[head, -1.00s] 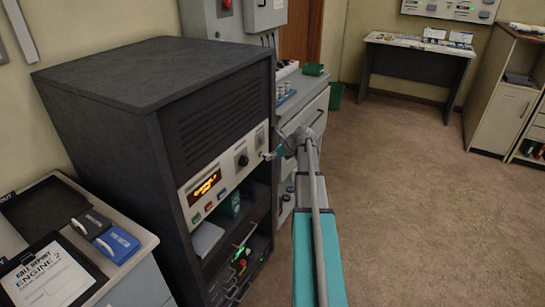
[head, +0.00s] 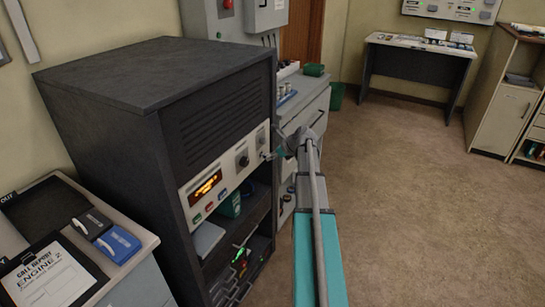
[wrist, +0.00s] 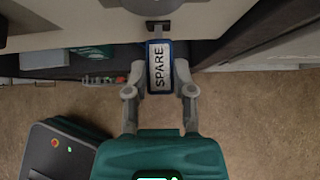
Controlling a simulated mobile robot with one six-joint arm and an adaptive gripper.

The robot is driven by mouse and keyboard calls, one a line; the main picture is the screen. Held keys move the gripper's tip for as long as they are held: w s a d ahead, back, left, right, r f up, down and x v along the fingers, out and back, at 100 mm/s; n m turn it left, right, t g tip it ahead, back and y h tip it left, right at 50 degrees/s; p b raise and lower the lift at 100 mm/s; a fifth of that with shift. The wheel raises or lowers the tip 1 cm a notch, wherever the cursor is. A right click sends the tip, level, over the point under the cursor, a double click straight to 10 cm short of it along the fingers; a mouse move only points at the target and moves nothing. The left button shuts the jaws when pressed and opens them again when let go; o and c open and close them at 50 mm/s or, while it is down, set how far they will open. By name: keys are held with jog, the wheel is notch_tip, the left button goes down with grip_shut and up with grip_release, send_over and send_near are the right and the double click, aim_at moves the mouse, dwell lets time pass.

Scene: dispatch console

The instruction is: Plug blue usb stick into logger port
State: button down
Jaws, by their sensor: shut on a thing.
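My gripper (wrist: 158,92) is shut on the blue usb stick (wrist: 159,66), which has a white label reading SPARE. In the wrist view the stick points up the picture, its plug end at the pale panel (wrist: 60,18). A dark spot shows at the plug end; I cannot tell whether the plug is inside the logger port or just in front of it. In the head view my gripper (head: 276,154) is at the right end of the rack's front panel (head: 228,175), which has an orange display. The stick and the port are not clear there.
The dark rack cabinet (head: 150,75) stands left of my arm, with open shelves under the panel. A side desk (head: 120,262) at the lower left holds a clipboard (head: 48,278) and a blue stapler-like object (head: 118,244). Open carpet (head: 410,190) lies to the right.

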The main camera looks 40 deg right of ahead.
jog(key=shift+w+a, duration=0.25)
jog(key=shift+w, duration=0.35)
dwell(1.6)
jog(key=shift+c, duration=1.9)
grip_release()
jog(key=shift+s, duration=0.1)
